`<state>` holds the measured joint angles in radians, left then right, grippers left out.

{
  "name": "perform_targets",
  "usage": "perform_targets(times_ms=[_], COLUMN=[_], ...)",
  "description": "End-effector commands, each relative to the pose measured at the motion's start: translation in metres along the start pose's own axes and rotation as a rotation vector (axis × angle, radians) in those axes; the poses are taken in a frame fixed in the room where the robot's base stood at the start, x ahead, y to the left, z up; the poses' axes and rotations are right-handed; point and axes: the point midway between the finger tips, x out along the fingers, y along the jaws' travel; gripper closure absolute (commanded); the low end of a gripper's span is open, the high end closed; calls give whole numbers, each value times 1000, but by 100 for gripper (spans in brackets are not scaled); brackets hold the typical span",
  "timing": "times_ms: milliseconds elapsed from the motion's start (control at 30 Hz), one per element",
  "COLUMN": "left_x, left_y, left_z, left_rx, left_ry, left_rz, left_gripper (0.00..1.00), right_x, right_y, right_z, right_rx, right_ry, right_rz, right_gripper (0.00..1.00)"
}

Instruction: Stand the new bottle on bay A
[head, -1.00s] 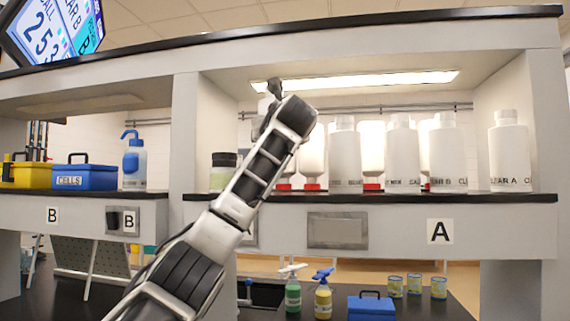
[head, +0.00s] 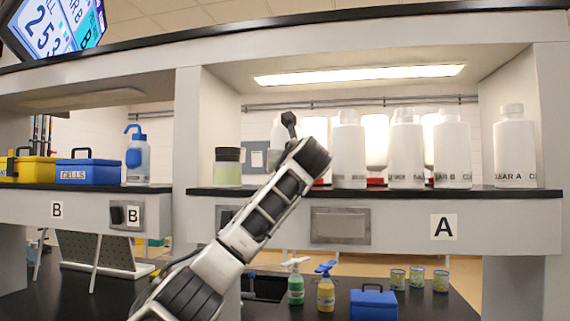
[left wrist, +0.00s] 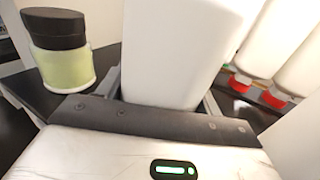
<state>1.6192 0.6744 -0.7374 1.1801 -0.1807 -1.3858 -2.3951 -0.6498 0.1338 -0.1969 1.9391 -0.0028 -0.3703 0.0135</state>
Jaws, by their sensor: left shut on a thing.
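In the left wrist view my left gripper (left wrist: 162,102) is shut on a plain white bottle (left wrist: 175,50), whose top is out of frame. In the head view my left wrist hides most of the gripper and the bottle. They are at the left part of the bay A shelf, right of a jar of pale green contents with a dark lid (head: 228,167). I cannot tell whether the bottle's base touches the shelf. The bay A label (head: 443,227) is on the shelf front (head: 400,228). My right gripper is not in view.
Several white bottles stand in bay A, including a "CLEAR A" bottle (head: 515,150) at far right. Inverted bottles with red caps (left wrist: 277,97) hang beside the held bottle. The pillar (head: 187,130) bounds the bay on the left. A lamp (head: 360,75) is overhead.

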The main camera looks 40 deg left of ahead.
Motion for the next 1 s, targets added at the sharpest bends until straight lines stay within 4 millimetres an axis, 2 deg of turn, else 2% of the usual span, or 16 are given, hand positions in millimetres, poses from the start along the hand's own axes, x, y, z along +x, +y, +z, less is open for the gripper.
perform_targets(times_ms=[33,100,467,567,700,1000], left_x=[0,0,-3,-17,-47,-104], left_y=[0,0,0,-1,0,0], left_z=[-1,-1,1,0,-1,1], left_rx=[0,0,0,-2,-3,-2], left_ry=[0,0,-1,-4,-5,-3], left_rz=[1,1,-1,-3,-4,-2], left_gripper=[26,13,13,13,13,13], right_x=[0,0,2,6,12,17], right_y=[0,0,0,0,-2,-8], right_z=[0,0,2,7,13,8], right_rx=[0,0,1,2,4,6], right_ry=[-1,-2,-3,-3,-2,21], right_rz=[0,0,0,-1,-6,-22], right_gripper=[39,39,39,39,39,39])
